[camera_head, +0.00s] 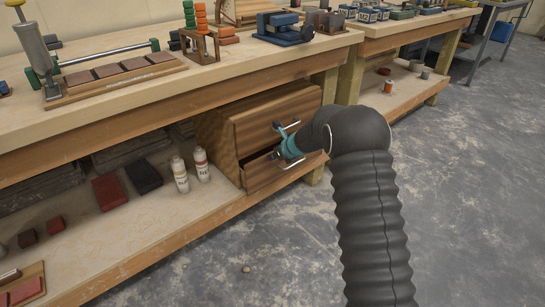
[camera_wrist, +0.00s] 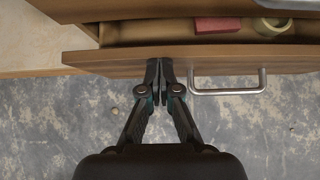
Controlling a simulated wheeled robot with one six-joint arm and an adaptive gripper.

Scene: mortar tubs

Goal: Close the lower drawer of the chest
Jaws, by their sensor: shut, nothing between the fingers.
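The wooden chest (camera_head: 262,112) stands on the lower shelf of the workbench. Its lower drawer (camera_head: 268,172) is pulled partly out. In the wrist view the lower drawer's front (camera_wrist: 270,59) shows with a bar handle (camera_wrist: 228,89), and a gap behind the front reveals a reddish block (camera_wrist: 217,25) and a pale roll (camera_wrist: 272,26) inside. My gripper (camera_wrist: 161,66) is shut and empty. Its fingertips are at the drawer front, left of the handle, and look to be touching it or very close. In the head view my gripper (camera_head: 278,154) partly hides the drawer front.
Two white bottles (camera_head: 190,170) stand on the shelf left of the chest. Dark and red blocks (camera_head: 110,191) lie farther left. The workbench top (camera_head: 95,110) overhangs the chest. A bench leg (camera_head: 328,88) stands to its right. The concrete floor (camera_head: 250,245) in front is mostly clear.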

